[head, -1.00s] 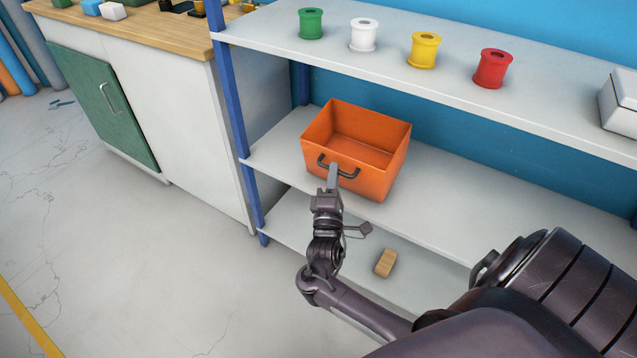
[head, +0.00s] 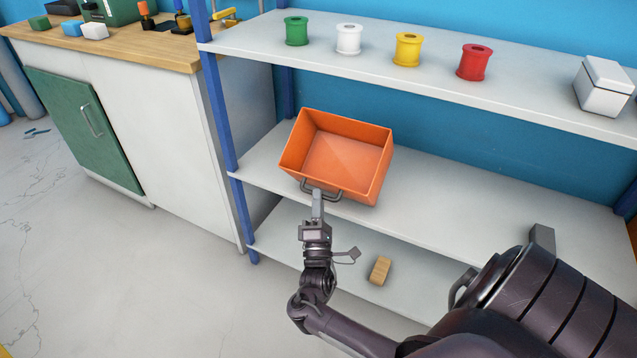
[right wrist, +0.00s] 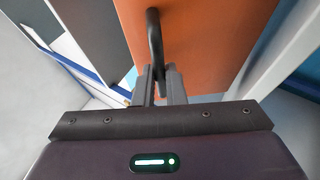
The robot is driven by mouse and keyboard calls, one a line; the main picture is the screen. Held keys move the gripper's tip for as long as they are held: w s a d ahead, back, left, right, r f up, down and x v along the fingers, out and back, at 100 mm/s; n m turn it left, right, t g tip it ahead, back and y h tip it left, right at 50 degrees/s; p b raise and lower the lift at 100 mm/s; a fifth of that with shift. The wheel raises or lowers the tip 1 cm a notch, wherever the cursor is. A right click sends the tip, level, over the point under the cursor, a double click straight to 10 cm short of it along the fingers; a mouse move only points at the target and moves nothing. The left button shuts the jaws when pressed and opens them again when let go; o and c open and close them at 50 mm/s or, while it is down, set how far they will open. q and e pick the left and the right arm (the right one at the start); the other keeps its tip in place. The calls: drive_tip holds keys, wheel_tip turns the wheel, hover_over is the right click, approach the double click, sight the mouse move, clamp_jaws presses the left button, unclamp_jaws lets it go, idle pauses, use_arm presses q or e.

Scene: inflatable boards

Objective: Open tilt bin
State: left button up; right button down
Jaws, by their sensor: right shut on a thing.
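An orange tilt bin (head: 345,155) stands on the middle shelf, tipped forward with its open top and empty inside facing me. Its dark handle (head: 333,196) is at the lower left of its front face. My right gripper (head: 318,194) is at that handle. In the right wrist view the fingers (right wrist: 160,80) are shut on the handle (right wrist: 154,35), with the orange front face (right wrist: 200,45) just beyond. My left gripper is not in view.
Green (head: 296,31), white (head: 349,39), yellow (head: 407,49) and red (head: 474,62) spools and a white box (head: 603,86) stand on the top shelf (head: 530,96). A blue post (head: 218,120) rises left of the bin. A wooden block (head: 380,270) lies on the bottom shelf.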

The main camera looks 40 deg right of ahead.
drive_tip(key=shift+d+f, duration=0.1)
drive_tip(key=shift+f, duration=0.15)
drive_tip(key=c, duration=1.5)
unclamp_jaws()
drive_tip(key=shift+d, duration=0.1)
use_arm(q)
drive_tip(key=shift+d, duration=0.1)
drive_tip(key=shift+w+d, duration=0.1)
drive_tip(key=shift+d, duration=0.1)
use_arm(e)
drive_tip(key=shift+v, duration=3.9)
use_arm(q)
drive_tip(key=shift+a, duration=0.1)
